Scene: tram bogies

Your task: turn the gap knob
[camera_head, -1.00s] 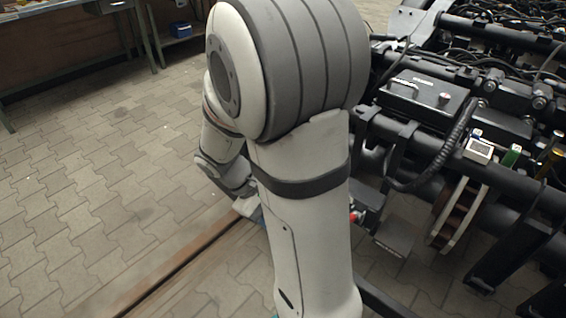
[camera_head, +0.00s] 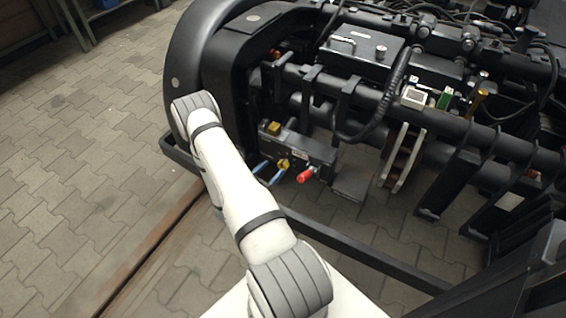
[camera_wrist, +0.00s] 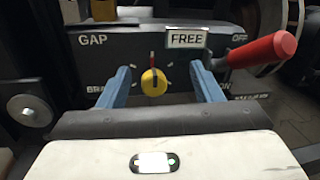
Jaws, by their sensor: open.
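The gap knob is a yellow round knob (camera_wrist: 154,82) with a dark and red pointer aimed upward, on a dark panel (camera_wrist: 120,45) marked GAP. It also shows in the head view as a small yellow spot (camera_head: 283,164). My gripper (camera_wrist: 160,84) is open, with one blue finger on each side of the knob. The fingers look apart from the knob; how far their tips are from the panel is hard to tell. In the head view my gripper (camera_head: 270,172) is at the panel's lower edge, partly hidden by my arm.
A red-handled lever (camera_wrist: 262,50) sticks out right of the knob, close to the right finger. A white FREE label (camera_wrist: 187,38) sits above. Bogie frame bars (camera_head: 365,262) and pipes surround the panel. Open paved floor (camera_head: 80,170) lies to the left.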

